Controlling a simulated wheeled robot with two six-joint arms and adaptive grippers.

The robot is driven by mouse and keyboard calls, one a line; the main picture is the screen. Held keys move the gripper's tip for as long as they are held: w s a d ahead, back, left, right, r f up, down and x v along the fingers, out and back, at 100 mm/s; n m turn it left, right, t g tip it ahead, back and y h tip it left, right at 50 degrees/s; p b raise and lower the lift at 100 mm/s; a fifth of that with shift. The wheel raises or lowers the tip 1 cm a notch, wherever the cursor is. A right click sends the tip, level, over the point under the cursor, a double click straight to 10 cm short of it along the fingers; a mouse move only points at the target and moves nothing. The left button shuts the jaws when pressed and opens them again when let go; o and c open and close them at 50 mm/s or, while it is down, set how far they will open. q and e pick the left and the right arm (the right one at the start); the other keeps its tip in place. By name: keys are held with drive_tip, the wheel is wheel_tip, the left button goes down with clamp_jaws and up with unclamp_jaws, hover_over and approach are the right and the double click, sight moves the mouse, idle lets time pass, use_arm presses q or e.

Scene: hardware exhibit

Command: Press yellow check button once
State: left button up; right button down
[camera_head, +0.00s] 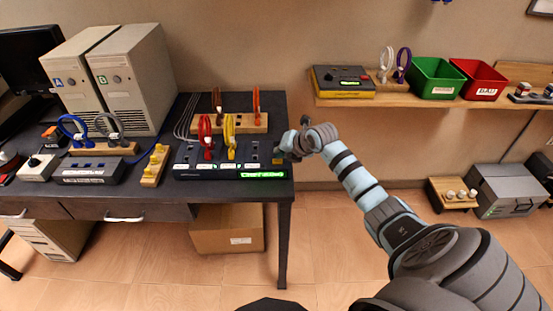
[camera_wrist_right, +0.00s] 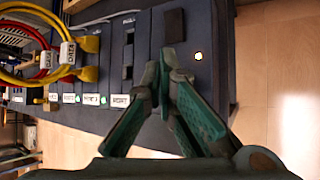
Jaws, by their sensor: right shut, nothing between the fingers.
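The dark switch panel (camera_head: 215,172) lies along the front edge of the dark desk, with a lit green display (camera_head: 262,175) at its right end. A small yellow patch (camera_head: 278,161) shows just below my right gripper (camera_head: 279,150); I take it for the yellow check button, but the gripper partly covers it. In the wrist view my right gripper (camera_wrist_right: 167,58) is shut and empty, its tips over the panel's end section. A small bright light (camera_wrist_right: 198,56) shows beside the tips. Whether the tips touch the button cannot be told. My left gripper is not in view.
Red and yellow cable loops (camera_head: 231,138) stand on the panel left of my gripper. A wooden rack (camera_head: 230,122) with orange loops is behind it.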

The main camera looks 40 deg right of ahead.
sight(280, 160)
drive_tip(key=shift+r, duration=0.35)
wheel_tip(280, 160, up, 5)
drive_tip(key=p, duration=0.5)
drive_tip(key=shift+f, duration=0.15)
idle(0.5)
